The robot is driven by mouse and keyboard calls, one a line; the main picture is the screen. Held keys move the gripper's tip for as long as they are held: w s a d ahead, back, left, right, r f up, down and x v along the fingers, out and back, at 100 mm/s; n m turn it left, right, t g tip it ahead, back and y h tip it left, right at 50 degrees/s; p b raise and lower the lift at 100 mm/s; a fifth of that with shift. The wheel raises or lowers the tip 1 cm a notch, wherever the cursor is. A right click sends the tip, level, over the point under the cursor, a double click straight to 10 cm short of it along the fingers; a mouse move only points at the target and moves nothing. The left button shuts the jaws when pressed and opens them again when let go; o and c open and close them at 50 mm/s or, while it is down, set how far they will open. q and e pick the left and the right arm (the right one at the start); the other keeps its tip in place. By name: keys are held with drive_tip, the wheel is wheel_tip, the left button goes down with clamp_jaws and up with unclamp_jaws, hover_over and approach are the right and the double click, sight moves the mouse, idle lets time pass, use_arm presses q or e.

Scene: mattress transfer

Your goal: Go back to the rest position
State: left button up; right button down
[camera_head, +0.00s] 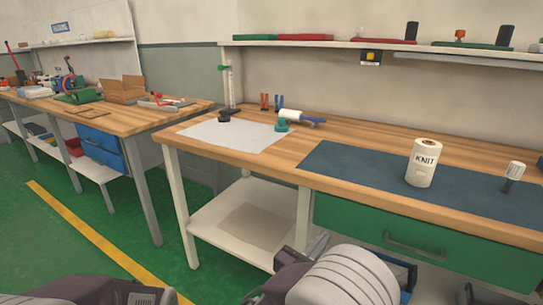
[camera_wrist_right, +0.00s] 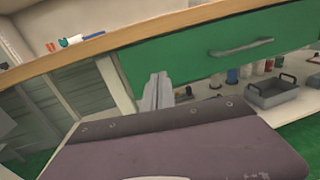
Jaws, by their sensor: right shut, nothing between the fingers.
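My right gripper (camera_head: 317,246) shows low in the head view, in front of the workbench (camera_head: 283,153) and below its top. In the right wrist view its grey fingers (camera_wrist_right: 158,88) are together with nothing between them. Purple-grey and pale ribbed parts of my right arm hide some of the floor and lower shelf. Parts of my left arm show at the bottom left of the head view; its gripper is not visible.
A white KNIT roll (camera_head: 423,163) stands on the blue-grey mat (camera_head: 350,172). A white sheet (camera_head: 230,135) and a roller (camera_head: 301,117) lie farther left. A grey bin (camera_wrist_right: 272,92) sits under the bench. A second bench (camera_head: 120,118) stands left; green floor lies between.

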drive_tip(key=s+d+r+m+g+h, duration=0.1)
drive_tip(key=s+d+m+g+h, duration=0.15)
drive_tip(key=d, duration=0.65)
drive_tip(key=s+d+f+m+g, duration=0.6)
drive_tip(key=s+d+m+g, duration=0.2)
drive_tip(key=s+d+g, duration=0.2)
drive_tip(key=s+a+f+m+g+y, duration=0.4)
drive_tip(key=s+a+f+m+y, duration=0.2)
drive_tip(key=s+f+m+y, duration=0.4)
drive_tip(key=w+a+f+m+t+y, duration=0.3)
drive_tip(key=w+a+m+t+y, duration=0.15)
drive_tip(key=a+m, duration=0.35)
wheel_tip(320, 180, up, 34)
drive_tip(key=w+a+p, duration=0.1)
drive_tip(key=p, duration=3.3)
drive_tip(key=shift+a+n+g, duration=0.15)
drive_tip(key=shift+n+g, duration=0.15)
drive_tip(key=shift+n, duration=0.05)
